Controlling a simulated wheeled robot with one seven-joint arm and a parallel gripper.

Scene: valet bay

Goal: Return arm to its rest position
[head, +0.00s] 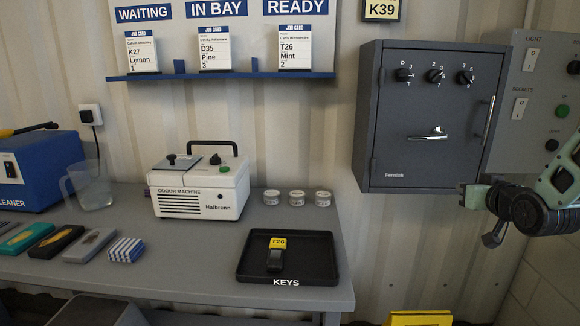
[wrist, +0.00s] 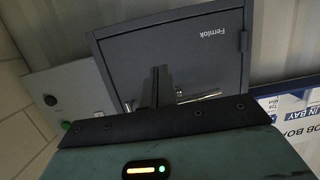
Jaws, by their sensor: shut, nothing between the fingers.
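My arm shows at the right edge of the head view, raised in front of the wall beside the grey key safe (head: 425,115). My gripper (head: 493,238) hangs below and to the right of the safe, apart from it and empty. In the wrist view my gripper's dark fingers (wrist: 163,86) are together, with nothing between them. Behind them is the safe's door (wrist: 190,50), which appears upside down and closed. Part of the arm is cut off by the head view's edge.
The bench (head: 190,270) holds a black key tray (head: 310,277) with a T26-tagged key (head: 275,258), an odour machine (head: 198,188) and several small tins. A grey switch panel (head: 535,85) is close to my arm. A yellow object (head: 420,318) shows at the bottom.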

